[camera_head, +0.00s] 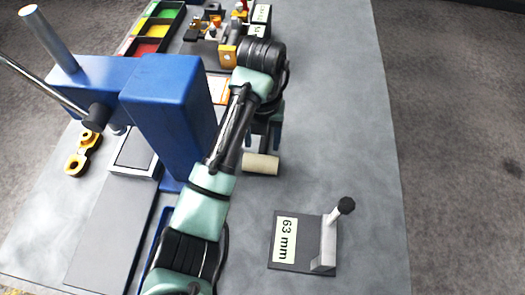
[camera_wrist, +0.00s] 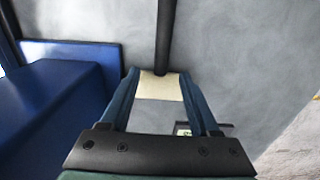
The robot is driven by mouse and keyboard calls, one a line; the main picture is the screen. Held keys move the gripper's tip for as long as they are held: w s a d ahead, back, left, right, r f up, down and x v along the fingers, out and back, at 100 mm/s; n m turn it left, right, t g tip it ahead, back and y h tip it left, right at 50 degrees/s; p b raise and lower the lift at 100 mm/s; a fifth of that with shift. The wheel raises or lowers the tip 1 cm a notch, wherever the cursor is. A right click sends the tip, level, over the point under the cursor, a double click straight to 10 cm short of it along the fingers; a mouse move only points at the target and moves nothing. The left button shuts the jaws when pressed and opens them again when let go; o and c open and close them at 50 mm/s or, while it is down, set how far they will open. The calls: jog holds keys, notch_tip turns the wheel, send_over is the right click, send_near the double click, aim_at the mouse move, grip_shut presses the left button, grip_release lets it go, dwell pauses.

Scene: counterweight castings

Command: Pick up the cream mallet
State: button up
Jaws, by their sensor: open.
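The cream mallet (camera_wrist: 160,88) lies on the grey bench. In the wrist view its cream head spans the gap between my fingertips, and its dark handle (camera_wrist: 166,38) runs away towards the top. In the head view the cream head (camera_head: 261,164) shows just below my gripper (camera_head: 264,148), and the handle is hidden. My gripper (camera_wrist: 158,80) is open, with one blue finger at each end of the head. I cannot tell whether the fingers touch it.
A large blue block (camera_head: 168,105) stands left of my arm; it also shows in the wrist view (camera_wrist: 55,105). A dark plate marked 63 mm (camera_head: 283,256) with a knobbed lever is at lower right. Coloured bins (camera_head: 152,30) stand at the back.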

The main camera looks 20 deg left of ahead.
aim_at(262, 149)
jog(key=shift+f, duration=1.95)
grip_shut()
jog(key=shift+w+r, duration=0.1)
